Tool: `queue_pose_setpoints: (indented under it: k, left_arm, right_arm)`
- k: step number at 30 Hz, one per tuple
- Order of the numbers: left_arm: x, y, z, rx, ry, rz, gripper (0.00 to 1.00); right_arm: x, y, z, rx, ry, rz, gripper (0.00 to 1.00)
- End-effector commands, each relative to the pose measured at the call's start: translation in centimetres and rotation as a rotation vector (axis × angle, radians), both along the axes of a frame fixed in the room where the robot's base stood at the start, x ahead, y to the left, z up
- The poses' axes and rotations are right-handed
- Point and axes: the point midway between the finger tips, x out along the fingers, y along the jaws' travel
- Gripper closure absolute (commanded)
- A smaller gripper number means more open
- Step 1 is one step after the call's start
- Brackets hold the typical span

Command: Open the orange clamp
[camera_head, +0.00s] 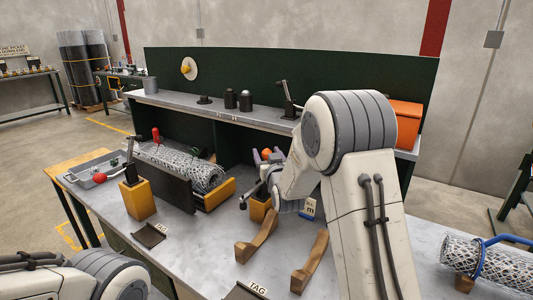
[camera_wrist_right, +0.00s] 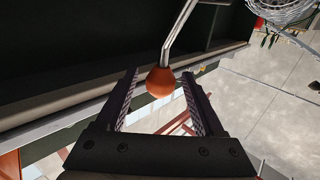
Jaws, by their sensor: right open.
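The orange clamp's ball knob (camera_head: 266,153) shows in the head view, beside the wrist of my right arm. In the right wrist view the orange knob (camera_wrist_right: 160,82) sits on the end of a bent metal lever (camera_wrist_right: 178,35). My right gripper (camera_wrist_right: 160,73) is open, with one finger on each side of the knob and visible gaps between. A yellow block (camera_head: 258,211) stands below it in the head view; my arm hides much of the clamp there. My left gripper is out of view.
A mesh tube (camera_head: 205,176) lies in a fixture at left, near a clamp with a red knob (camera_head: 100,177) on a yellow block (camera_head: 138,201). Wooden cradles (camera_head: 257,238) stand on the front of the grey bench. Another mesh tube (camera_head: 497,262) is at lower right.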

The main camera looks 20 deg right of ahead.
Motion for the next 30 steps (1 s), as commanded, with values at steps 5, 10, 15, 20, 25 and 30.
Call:
queue_pose_setpoints:
  k: [5, 10, 15, 20, 25, 30]
  left_arm:
    - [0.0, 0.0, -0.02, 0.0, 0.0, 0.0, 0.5]
    - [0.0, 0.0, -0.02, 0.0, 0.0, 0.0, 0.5]
    - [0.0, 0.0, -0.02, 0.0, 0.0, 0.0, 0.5]
    - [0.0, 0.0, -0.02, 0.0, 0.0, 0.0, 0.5]
    - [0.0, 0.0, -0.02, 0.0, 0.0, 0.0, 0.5]
    - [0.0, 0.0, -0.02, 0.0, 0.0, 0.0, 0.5]
  right_arm:
    - [0.0, 0.0, -0.03, 0.0, 0.001, 0.0, 0.3]
    - [-0.02, 0.01, -0.02, 0.0, 0.001, 0.0, 0.87]
    - [-0.03, -0.01, -0.02, 0.0, 0.001, 0.0, 1.0]
    - [-0.04, -0.02, -0.02, 0.0, 0.001, -0.001, 1.0]
    - [-0.04, -0.03, -0.02, 0.0, 0.001, -0.001, 1.0]
    - [-0.06, -0.05, -0.02, 0.0, 0.001, -0.001, 1.0]
